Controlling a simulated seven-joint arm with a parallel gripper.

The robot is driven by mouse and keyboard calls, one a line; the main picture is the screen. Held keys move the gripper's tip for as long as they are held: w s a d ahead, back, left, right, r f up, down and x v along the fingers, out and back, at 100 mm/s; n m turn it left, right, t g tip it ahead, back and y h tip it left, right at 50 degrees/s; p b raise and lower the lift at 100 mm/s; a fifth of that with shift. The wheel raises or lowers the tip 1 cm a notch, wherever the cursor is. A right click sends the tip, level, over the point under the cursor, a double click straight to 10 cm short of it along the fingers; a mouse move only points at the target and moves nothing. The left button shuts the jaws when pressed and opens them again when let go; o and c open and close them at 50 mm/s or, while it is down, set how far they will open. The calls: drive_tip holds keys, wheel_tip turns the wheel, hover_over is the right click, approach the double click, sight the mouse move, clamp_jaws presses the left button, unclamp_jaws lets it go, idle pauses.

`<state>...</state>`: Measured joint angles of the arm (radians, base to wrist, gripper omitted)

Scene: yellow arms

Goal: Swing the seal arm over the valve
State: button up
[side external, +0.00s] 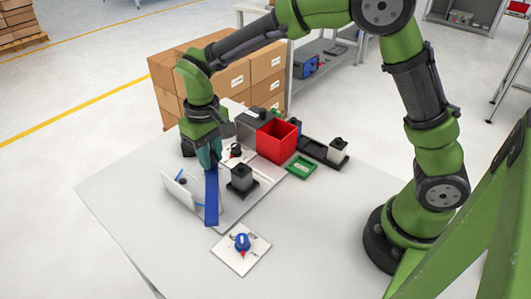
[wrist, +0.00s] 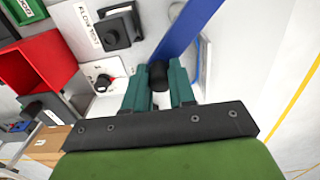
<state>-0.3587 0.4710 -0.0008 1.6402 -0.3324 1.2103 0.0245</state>
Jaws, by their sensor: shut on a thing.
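The blue bar (side external: 211,200), likely the seal arm, lies above the table and reaches from my gripper (side external: 208,160) toward the front; the wrist view also shows it (wrist: 185,25). My gripper (wrist: 160,88) is shut on a black knob (wrist: 158,76) at the bar's end. A blue dial (side external: 242,241), perhaps the valve, sits on a white plate (side external: 235,260) with a red pointer, to the right of the bar's near end and apart from it. Another dial with a red pointer (wrist: 103,82) is beside my gripper. The bar's pivot cannot be made out.
A red bin (side external: 277,140), green tray (side external: 300,167) and black holder (side external: 325,152) stand farther right. The front table is mostly clear.

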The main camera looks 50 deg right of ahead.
drive_tip(key=shift+s+d, duration=0.5)
drive_tip(key=shift+s, duration=0.05)
idle(0.4)
drive_tip(key=shift+s, duration=0.1)
drive_tip(key=shift+s+d, duration=0.3)
drive_tip(key=shift+s, duration=0.9)
drive_tip(key=shift+s+d, duration=0.1)
drive_tip(key=shift+s, duration=0.15)
